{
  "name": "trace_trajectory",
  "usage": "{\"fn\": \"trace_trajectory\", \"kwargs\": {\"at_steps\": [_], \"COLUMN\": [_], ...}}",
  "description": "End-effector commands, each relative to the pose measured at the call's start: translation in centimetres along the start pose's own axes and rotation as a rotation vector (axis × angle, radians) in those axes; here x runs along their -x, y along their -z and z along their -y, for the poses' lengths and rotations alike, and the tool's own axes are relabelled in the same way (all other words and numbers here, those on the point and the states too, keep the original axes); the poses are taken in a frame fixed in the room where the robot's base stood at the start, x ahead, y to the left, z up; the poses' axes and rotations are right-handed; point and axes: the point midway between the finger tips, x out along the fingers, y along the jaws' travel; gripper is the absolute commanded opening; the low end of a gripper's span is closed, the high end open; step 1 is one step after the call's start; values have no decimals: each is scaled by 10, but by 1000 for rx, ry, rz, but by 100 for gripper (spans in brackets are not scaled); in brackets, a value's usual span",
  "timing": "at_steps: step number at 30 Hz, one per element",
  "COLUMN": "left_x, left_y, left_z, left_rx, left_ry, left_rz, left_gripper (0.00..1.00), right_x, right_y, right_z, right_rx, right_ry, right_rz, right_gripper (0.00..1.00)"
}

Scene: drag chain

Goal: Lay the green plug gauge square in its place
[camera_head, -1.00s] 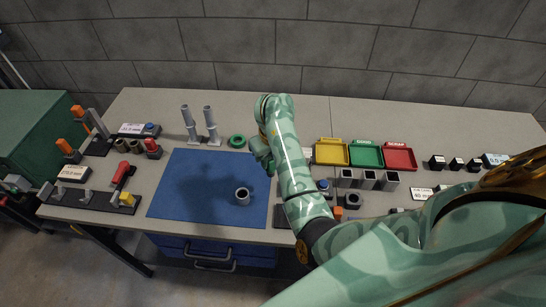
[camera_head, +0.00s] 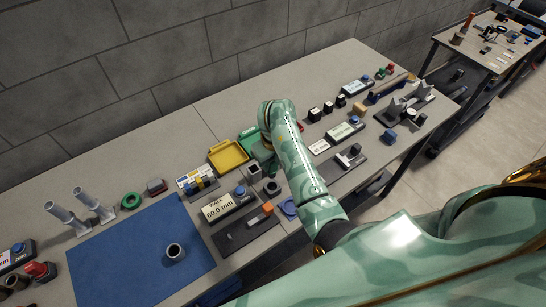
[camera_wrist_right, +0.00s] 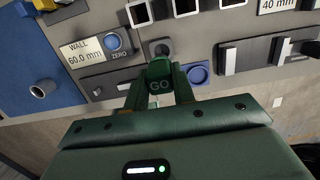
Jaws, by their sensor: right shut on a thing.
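In the head view the right gripper (camera_head: 262,158) is over the bench beside the yellow tray, and the arm hides most of the gauge. A blue piece with a round recess (camera_wrist_right: 198,74) lies just right of the gauge in the wrist view; it also shows in the head view (camera_head: 288,206). I cannot tell which spot is the gauge's place. My left gripper is not in view.
A dark block with a hole (camera_head: 272,187) stands close to the gripper. A 60.0 mm readout (camera_head: 218,208) and a yellow tray (camera_head: 228,155) are to the left. The blue mat (camera_head: 120,255) holds a grey tube (camera_head: 175,252). Black blocks (camera_head: 328,107) stand to the right.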

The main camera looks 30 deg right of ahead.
Motion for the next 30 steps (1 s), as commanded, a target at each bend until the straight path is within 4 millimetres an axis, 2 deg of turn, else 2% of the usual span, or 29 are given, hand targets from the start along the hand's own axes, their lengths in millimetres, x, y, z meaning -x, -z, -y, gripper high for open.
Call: {"fn": "trace_trajectory", "kwargs": {"at_steps": [13, 30], "left_x": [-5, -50], "left_y": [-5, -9], "left_z": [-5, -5], "left_rx": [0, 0], "left_ry": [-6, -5], "left_rz": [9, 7], "left_gripper": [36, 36], "right_x": [-5, -52], "right_y": [0, 6], "right_z": [0, 0], "right_rx": [0, 1], "right_ry": [0, 0], "right_rz": [0, 0], "right_gripper": [0, 0]}}
